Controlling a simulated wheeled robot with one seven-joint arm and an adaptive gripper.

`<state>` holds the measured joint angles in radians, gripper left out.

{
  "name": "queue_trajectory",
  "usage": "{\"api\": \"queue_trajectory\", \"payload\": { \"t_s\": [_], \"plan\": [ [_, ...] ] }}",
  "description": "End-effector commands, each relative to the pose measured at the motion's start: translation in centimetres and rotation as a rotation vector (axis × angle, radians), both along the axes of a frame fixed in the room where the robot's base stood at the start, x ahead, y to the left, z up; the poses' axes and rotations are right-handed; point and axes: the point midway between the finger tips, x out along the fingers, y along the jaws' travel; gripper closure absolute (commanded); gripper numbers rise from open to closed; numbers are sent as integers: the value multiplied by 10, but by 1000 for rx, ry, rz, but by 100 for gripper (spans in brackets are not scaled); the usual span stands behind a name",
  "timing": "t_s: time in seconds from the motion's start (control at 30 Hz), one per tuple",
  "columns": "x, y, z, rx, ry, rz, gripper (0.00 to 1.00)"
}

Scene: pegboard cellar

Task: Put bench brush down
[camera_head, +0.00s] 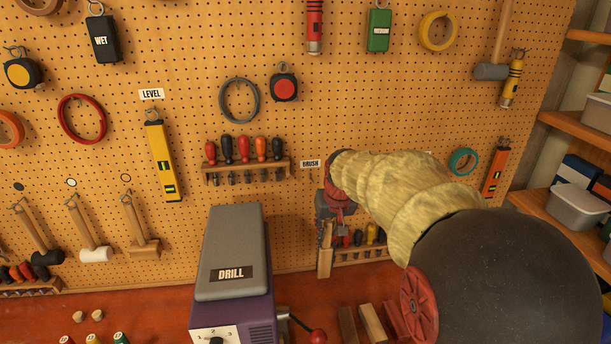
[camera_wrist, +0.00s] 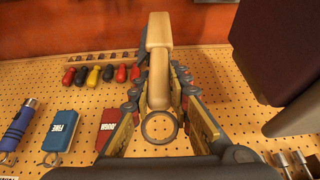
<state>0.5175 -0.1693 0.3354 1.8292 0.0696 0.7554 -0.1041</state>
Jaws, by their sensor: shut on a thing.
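The bench brush (camera_wrist: 157,45) has a pale wooden handle and a metal hanging ring (camera_wrist: 159,127) at its end. In the wrist view it runs up the middle between my fingers, toward the red bench. My gripper (camera_wrist: 160,85) is shut on its handle. In the head view my gripper (camera_head: 337,205) is in front of the pegboard, just below and right of the BRUSH label (camera_head: 310,163). There, the brush (camera_head: 325,262) hangs down from it, pale wood end lowest, near the bench. My arm hides part of this area. I cannot tell whether the brush touches anything.
The drill (camera_head: 233,253) with a grey top stands left of the brush. A low tool rack (camera_head: 365,254) with several handles is close on the right. Wooden blocks (camera_head: 372,323) lie on the red bench (camera_head: 150,305). The pegboard (camera_head: 330,110) is behind.

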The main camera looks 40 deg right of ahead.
Motion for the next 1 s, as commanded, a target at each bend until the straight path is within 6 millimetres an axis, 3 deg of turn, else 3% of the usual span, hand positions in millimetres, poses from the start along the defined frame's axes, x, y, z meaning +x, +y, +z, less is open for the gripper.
{"api": "queue_trajectory", "payload": {
  "t_s": [0.33, 0.8, 1.0],
  "plan": [
    [11, -5, 0, 1, 2, 0, 100],
    [101, -42, 0, 1, 2, 1, 100],
    [128, -53, 1, 0, 1, 0, 100]
  ]
}}
